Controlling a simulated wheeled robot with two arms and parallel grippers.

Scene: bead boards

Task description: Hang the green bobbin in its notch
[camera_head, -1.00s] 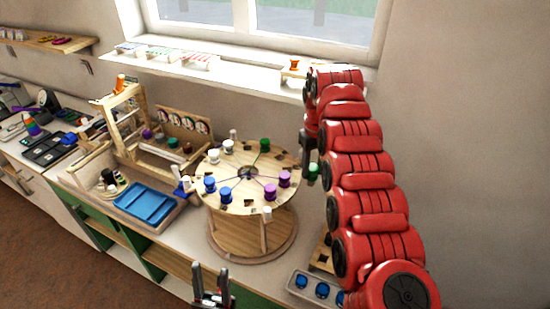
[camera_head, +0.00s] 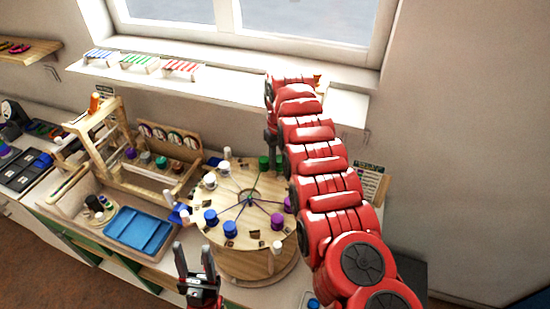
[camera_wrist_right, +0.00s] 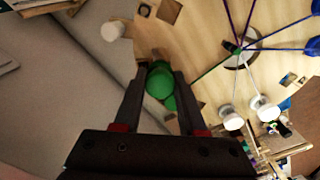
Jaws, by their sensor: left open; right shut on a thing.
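The green bobbin (camera_wrist_right: 159,80) is between the fingertips of my right gripper (camera_wrist_right: 160,70), which is shut on it. In the head view my right gripper (camera_head: 272,142) is over the far edge of the round wooden board (camera_head: 236,240). Green (camera_head: 264,162) shows just below it there. More green (camera_wrist_right: 170,103) shows between the fingers in the wrist view. I cannot tell whether the held bobbin touches the board, and its notch is not clear. A green strand runs from the board's centre towards the gripper. My left gripper (camera_head: 194,255) is open and empty in front of the board.
Blue bobbins (camera_head: 211,217), white bobbins (camera_head: 210,181) and a purple bobbin (camera_head: 290,204) sit around the board. White pegs (camera_head: 278,247) stand near its rim. A blue tray (camera_head: 140,230) and a wooden frame (camera_head: 95,140) are at left. My right arm hides the board's right side.

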